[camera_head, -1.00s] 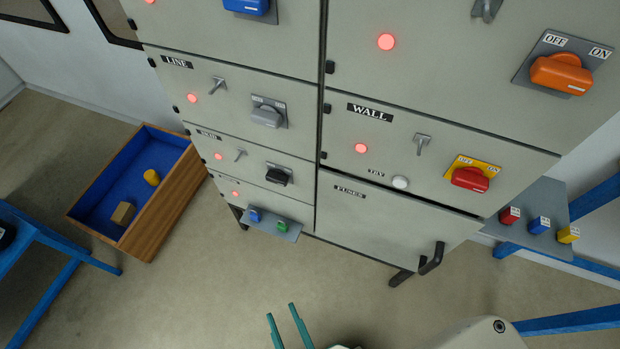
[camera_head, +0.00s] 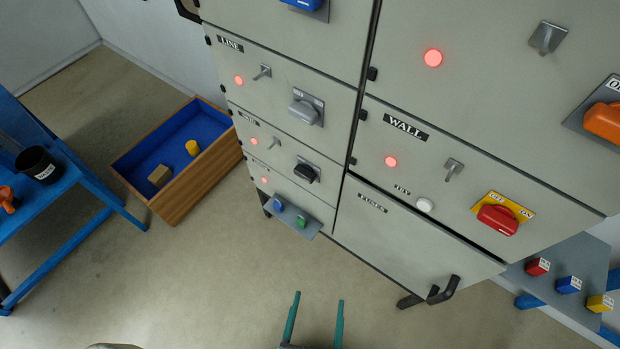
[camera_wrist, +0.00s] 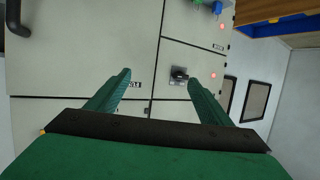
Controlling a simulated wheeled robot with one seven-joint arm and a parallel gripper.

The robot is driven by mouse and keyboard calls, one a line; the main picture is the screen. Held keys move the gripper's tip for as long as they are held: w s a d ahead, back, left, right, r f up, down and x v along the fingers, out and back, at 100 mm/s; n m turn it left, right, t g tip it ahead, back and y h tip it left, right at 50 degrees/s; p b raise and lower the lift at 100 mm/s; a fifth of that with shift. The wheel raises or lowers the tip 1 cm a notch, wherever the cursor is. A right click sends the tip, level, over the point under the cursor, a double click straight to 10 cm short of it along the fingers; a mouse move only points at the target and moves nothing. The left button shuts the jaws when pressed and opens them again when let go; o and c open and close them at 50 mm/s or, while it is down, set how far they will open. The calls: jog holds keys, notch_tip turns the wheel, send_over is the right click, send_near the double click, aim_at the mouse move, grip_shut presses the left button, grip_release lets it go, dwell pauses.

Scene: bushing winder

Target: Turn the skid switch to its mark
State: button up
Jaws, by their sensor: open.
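The grey cabinet carries several rotary switches. A black switch (camera_head: 306,172) sits on a small plate below the LINE row, beside a lit red lamp (camera_head: 254,141). Its row label (camera_head: 248,118) is too small to read surely, so I cannot confirm that it is the skid switch; its mark is not legible. The black switch also shows in the wrist view (camera_wrist: 179,73), close to the right fingertip in the picture. My gripper (camera_head: 319,297) is open and empty, low in front of the cabinet in the head view. Its green fingers also show in the wrist view (camera_wrist: 158,77), pointing toward the cabinet.
A grey LINE switch (camera_head: 305,107) is above the black one. Blue and green buttons (camera_head: 290,215) jut out below it. A wooden box (camera_head: 190,185) and blue table (camera_head: 70,178) stand left. Floor between is clear.

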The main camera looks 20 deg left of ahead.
jog(key=w+a+f+n+g, duration=0.1)
jog(key=w+a+f, duration=0.15)
jog(key=f, duration=0.25)
jog(key=w+a+f+g, duration=0.1)
jog(key=w+f, duration=0.2)
jog(key=f, duration=0.2)
jog(key=m+t+h, duration=0.5)
jog(key=m+h, duration=0.1)
jog(key=h, duration=0.1)
send_near(302, 177)
jog(key=x, duration=0.9)
jog(key=shift+w+f, duration=0.1)
jog(key=shift+f, duration=0.05)
jog(key=c, duration=1)
